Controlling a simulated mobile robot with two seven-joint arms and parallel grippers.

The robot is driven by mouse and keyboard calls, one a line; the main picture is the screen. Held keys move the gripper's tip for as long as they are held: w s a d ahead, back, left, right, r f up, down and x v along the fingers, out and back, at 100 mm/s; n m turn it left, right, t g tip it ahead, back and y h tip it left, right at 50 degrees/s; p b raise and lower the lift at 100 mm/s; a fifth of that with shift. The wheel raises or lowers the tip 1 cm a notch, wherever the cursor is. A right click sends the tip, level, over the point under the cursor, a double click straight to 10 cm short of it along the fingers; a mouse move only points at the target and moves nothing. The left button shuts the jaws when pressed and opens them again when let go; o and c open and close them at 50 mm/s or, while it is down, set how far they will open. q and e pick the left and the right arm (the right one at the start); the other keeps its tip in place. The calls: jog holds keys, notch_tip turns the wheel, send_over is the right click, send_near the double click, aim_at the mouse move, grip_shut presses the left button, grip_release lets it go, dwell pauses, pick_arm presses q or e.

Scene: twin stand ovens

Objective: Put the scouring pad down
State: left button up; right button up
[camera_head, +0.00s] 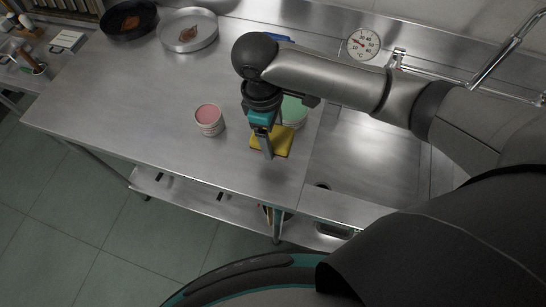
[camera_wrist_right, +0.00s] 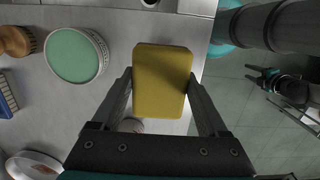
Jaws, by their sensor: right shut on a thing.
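The yellow scouring pad (camera_wrist_right: 162,82) is between the two fingers of my right gripper (camera_wrist_right: 160,92) in the wrist view. In the head view the right gripper (camera_head: 267,150) points down over the steel worktop near its front right part, and the pad (camera_head: 284,141) shows around its fingertips. The gripper is shut on the pad. I cannot tell whether the pad touches the worktop. My left gripper (camera_wrist_right: 252,76) shows small at the right of the wrist view, its fingers apart and empty, over the floor; it is out of the head view.
A tub with pink content (camera_head: 209,119) stands left of the pad. A tub with green content (camera_head: 293,111) stands just behind it, partly hidden by my arm. A sink (camera_head: 372,150) lies to the right. Round pans (camera_head: 188,30) stand at the back left. The worktop's left middle is clear.

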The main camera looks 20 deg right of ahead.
aim_at(275, 164)
notch_tip(275, 164, down, 10)
jog(key=shift+f+b, duration=0.1)
jog(key=shift+b, duration=0.65)
jog(key=shift+f, duration=0.15)
jog(key=o, duration=1.1)
jog(key=r, duration=0.4)
jog(key=a+r+p, duration=0.1)
jog(key=r, duration=0.3)
jog(key=r+p, duration=0.1)
jog(key=r, duration=0.3)
jog(key=shift+w+a+r, duration=0.15)
jog(key=shift+w, duration=0.25)
